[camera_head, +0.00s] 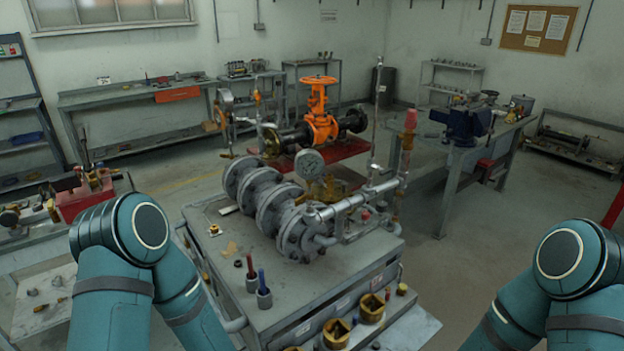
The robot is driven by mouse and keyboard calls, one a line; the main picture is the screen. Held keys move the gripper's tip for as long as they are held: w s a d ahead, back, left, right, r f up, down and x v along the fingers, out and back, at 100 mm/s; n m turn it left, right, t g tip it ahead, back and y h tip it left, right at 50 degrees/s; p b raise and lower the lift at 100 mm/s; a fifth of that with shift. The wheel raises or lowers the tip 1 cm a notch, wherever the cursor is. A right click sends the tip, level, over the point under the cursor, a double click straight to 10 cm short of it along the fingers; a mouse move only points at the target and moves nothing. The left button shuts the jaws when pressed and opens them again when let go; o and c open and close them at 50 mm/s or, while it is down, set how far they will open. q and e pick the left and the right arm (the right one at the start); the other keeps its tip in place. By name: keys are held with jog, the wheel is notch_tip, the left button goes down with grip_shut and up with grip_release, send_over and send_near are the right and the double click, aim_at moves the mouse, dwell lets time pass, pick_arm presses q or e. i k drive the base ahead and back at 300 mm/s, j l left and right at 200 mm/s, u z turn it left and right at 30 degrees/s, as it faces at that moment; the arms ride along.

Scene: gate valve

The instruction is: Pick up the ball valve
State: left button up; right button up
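No single part is clearly a ball valve at this size. A small brass fitting (215,230) lies at the left edge of the grey cabinet top (232,272). Square-mouthed brass parts (372,308) stand at the cabinet's front, low in the view. An orange gate valve (319,118) with a handwheel stands upright on a dark pipe behind the cabinet. My two teal arms show at the lower left and lower right. Both grippers are outside the view, so their state is hidden.
A grey flanged pipe assembly (268,205) with a pressure gauge (309,164) fills much of the cabinet top. Two small cups (264,297) with red and blue tools stand near its front left. A workbench with a blue vise (463,126) is at right. Floor right of the cabinet is clear.

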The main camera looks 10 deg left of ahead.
aim_at(329, 181)
jog(key=j, duration=0.4)
jog(key=k+j, duration=0.15)
jog(key=j, duration=0.2)
jog(key=k+l, duration=0.25)
jog(key=i+l+z, duration=0.35)
jog(key=l, duration=0.2)
jog(key=i+l+z, duration=0.75)
jog(key=i, duration=0.25)
jog(key=i+z, duration=0.3)
jog(key=i, duration=1.15)
jog(key=i+u, duration=0.4)
jog(key=i, duration=0.2)
jog(key=i+l+u, duration=0.25)
jog(key=i+u, duration=0.15)
jog(key=i, duration=0.2)
jog(key=i+u, duration=0.2)
jog(key=u, duration=0.25)
jog(key=i+u, duration=0.25)
jog(key=u, duration=0.25)
jog(key=i+l+u, duration=0.2)
jog(key=u, duration=0.25)
